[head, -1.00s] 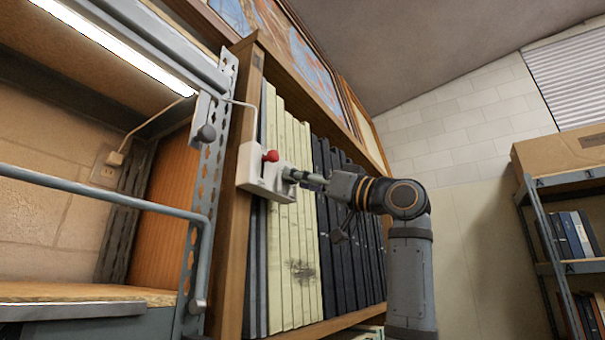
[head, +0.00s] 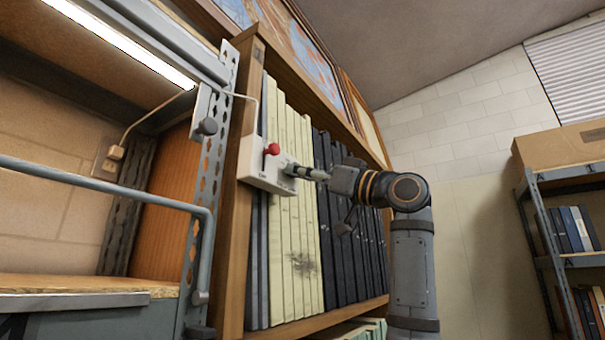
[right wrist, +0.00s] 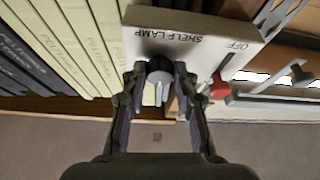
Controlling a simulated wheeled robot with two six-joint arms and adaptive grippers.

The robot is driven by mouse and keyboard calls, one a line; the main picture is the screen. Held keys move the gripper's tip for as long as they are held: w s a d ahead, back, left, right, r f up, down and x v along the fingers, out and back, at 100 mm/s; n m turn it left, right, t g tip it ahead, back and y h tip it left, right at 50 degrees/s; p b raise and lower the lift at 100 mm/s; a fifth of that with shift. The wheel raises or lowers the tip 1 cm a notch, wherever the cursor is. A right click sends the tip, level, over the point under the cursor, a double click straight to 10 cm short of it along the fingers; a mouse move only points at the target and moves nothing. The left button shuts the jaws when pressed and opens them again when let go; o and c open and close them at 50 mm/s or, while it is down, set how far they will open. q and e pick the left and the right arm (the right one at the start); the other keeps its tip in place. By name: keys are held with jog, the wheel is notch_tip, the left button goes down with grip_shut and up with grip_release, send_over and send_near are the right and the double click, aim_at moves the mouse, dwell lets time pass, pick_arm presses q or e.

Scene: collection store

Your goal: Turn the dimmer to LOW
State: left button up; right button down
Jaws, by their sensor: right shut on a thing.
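The dimmer's white control box (head: 262,167) is fixed at the front edge of the wooden bookcase. In the right wrist view the box (right wrist: 190,42) reads "SHELF LAMP" and "OFF", upside down. Its grey round knob (right wrist: 158,70) sits between the fingers of my right gripper (right wrist: 160,72), which is shut on it. The head view shows the same right gripper (head: 308,173) at the box's right side. A red knob (head: 272,149) stands out from the box, left of my gripper. Any LOW mark is too small to read. My left gripper is not in view.
A lit strip lamp (head: 120,42) hangs above the left shelf, with a grey metal rail (head: 110,187) below it. Cream and dark book spines (head: 300,240) stand close behind my gripper. A metal shelf with a cardboard box (head: 560,150) is at the right.

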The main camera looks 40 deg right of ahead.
jog(key=shift+w+d+r+n+g+y, duration=0.1)
jog(key=shift+n+g+y, duration=0.7)
jog(key=shift+n, duration=1.6)
jog(key=shift+d+n+g+y, duration=0.1)
jog(key=shift+n+g+y, duration=0.7)
jog(key=shift+n, duration=1.6)
jog(key=shift+w+d+r+n+g+y, duration=0.1)
jog(key=shift+n+g+y, duration=0.4)
jog(key=shift+n+g, duration=1.25)
jog(key=shift+n+t, duration=0.65)
jog(key=shift+n, duration=0.1)
jog(key=c, duration=1)
grip_release()
jog(key=shift+s+d, duration=0.1)
jog(key=v, duration=1.2)
